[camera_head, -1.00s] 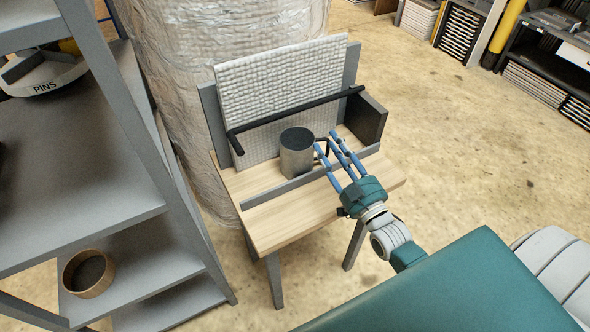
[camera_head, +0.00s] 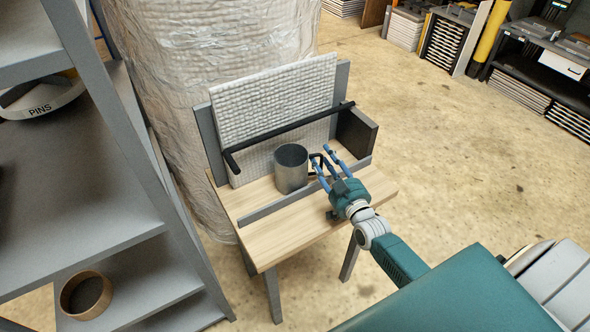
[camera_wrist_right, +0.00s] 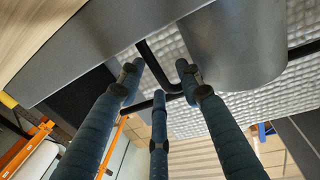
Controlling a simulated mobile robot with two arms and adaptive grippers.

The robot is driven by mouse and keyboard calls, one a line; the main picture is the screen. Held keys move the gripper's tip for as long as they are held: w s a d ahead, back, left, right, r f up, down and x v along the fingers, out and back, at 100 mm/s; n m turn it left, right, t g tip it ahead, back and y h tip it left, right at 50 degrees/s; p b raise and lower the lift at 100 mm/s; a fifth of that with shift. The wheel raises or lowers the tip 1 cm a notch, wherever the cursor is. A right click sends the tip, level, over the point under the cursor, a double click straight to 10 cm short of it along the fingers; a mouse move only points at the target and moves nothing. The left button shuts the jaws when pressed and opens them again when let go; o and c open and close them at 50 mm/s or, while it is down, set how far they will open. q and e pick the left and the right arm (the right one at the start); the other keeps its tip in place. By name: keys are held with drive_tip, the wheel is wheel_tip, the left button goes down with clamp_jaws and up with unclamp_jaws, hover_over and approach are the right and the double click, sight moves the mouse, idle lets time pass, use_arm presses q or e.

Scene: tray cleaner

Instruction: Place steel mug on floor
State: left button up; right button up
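The steel mug (camera_head: 291,170) is a grey cylinder standing upright on the small wooden table (camera_head: 285,235), behind a grey front strip. Its black handle sticks out to the right. My right gripper (camera_head: 325,160) is beside the mug on the handle side, fingers spread. In the right wrist view the mug (camera_wrist_right: 235,45) is at upper right, and its black handle (camera_wrist_right: 153,66) shows between the fingertips of my open gripper (camera_wrist_right: 165,88). One finger is very near the mug wall; whether it touches is unclear. My left gripper is out of view.
A white quilted panel (camera_head: 272,95) and a black bar (camera_head: 290,127) stand behind the mug. A dark end block (camera_head: 357,134) is at the table's right. Grey shelves (camera_head: 75,170) are on the left. The concrete floor (camera_head: 450,150) to the right is clear.

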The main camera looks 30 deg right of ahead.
drive_tip(key=shift+w, duration=0.45)
drive_tip(key=shift+s, duration=0.15)
drive_tip(key=shift+c, duration=0.8)
clamp_jaws()
drive_tip(key=shift+r, duration=0.15)
